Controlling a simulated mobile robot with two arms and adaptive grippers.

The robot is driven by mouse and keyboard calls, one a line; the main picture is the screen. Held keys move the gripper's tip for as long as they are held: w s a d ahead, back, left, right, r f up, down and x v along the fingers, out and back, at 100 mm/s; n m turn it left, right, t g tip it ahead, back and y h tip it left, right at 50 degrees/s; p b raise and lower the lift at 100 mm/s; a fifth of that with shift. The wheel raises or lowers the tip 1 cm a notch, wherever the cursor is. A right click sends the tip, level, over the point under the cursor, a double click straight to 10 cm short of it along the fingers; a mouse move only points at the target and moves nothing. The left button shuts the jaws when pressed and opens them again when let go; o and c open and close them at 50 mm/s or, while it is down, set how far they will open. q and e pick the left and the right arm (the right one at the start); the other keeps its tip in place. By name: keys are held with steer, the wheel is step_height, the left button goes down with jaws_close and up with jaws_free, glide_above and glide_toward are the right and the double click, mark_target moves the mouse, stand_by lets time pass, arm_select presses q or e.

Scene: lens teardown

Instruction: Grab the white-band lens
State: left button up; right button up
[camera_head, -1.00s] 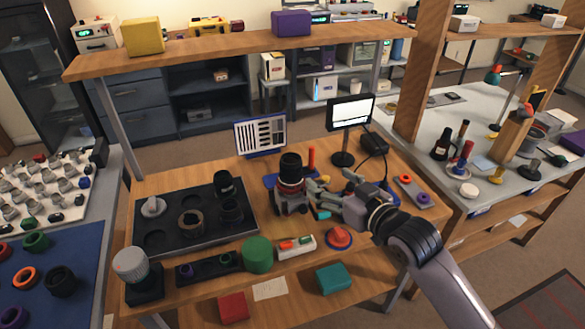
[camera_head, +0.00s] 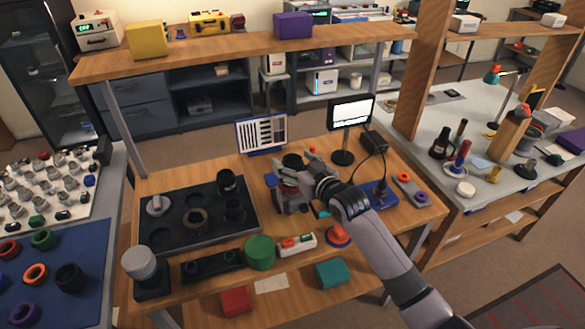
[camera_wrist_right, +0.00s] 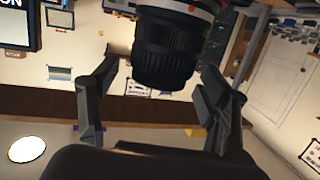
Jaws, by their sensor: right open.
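A black ribbed lens (camera_head: 293,160) stands upright in a grey holder (camera_head: 290,200) near the middle of the bench. In the right wrist view the lens (camera_wrist_right: 166,52) shows a pale band with a red dot at the upper picture edge. My right gripper (camera_head: 306,170) is at the lens from the right and partly hides it. In the right wrist view its fingers (camera_wrist_right: 160,88) are spread, one on each side of the lens, with gaps visible. My left gripper is not in view.
A dark tray (camera_head: 175,238) with several lens parts lies to the left. A monitor (camera_head: 351,112) and a striped chart (camera_head: 261,132) stand behind.

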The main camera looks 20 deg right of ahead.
steer(key=shift+w+a+f, duration=0.15)
steer(key=shift+w, duration=0.55)
steer(key=shift+s, duration=0.1)
steer(key=shift+c, duration=0.2)
steer(key=c, duration=1.5)
